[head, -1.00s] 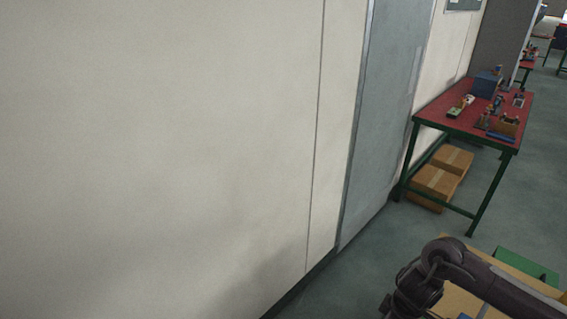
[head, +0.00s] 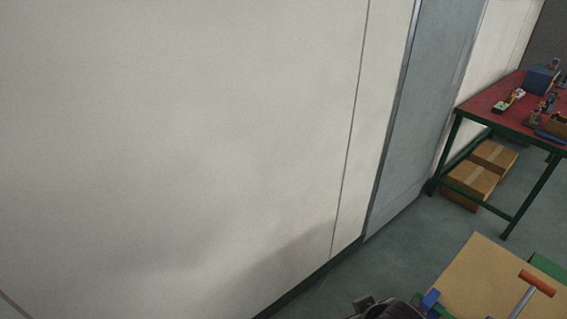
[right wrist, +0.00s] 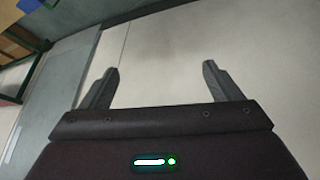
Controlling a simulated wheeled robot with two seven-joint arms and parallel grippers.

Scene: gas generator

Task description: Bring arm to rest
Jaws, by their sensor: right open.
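My right gripper (right wrist: 160,88) is open in the right wrist view. Its two dark fingers stand wide apart with nothing between them, and the pale wall (right wrist: 170,50) lies beyond. In the head view only a dark piece of my arm (head: 390,309) shows at the bottom edge, and its fingers cannot be made out there. My left gripper is not in view.
A large cream wall (head: 180,130) fills the left, with a grey door (head: 425,120). A red-topped table (head: 485,100) holds small items, with cardboard boxes (head: 472,183) beneath. A tan board (head: 470,280) and an orange-handled tool (head: 537,284) are at lower right.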

